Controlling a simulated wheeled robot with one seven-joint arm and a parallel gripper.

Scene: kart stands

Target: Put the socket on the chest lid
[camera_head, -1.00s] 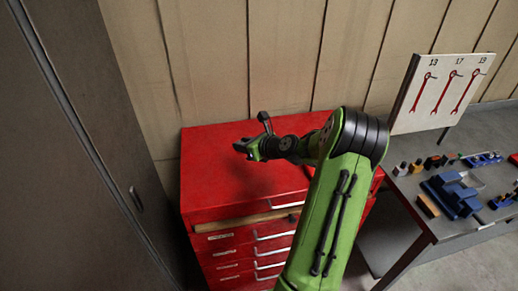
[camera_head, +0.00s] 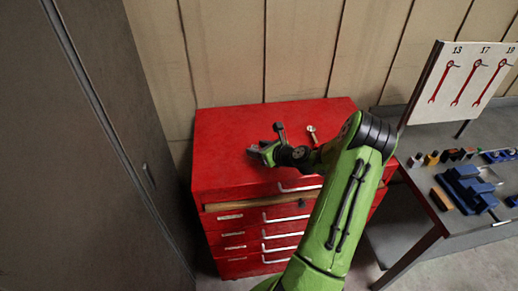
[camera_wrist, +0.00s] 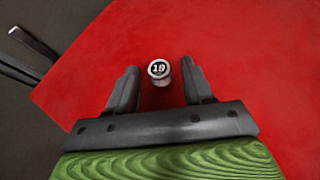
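The socket (camera_wrist: 159,69), a small silvery cylinder marked 19 on its top, shows in the wrist view. It appears to stand upright on the red chest lid (camera_wrist: 235,60). My gripper (camera_wrist: 159,78) is open, with one finger on each side of the socket and red showing in both gaps. In the head view my gripper (camera_head: 260,152) is low over the front middle of the chest lid (camera_head: 225,145). I cannot make out the socket between the fingers there.
A small pale and reddish item (camera_head: 312,133) is on the lid behind my wrist. A workbench (camera_head: 410,150) with blue holders and a wrench board (camera_head: 465,80) stands right. A grey cabinet (camera_head: 80,150) stands left.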

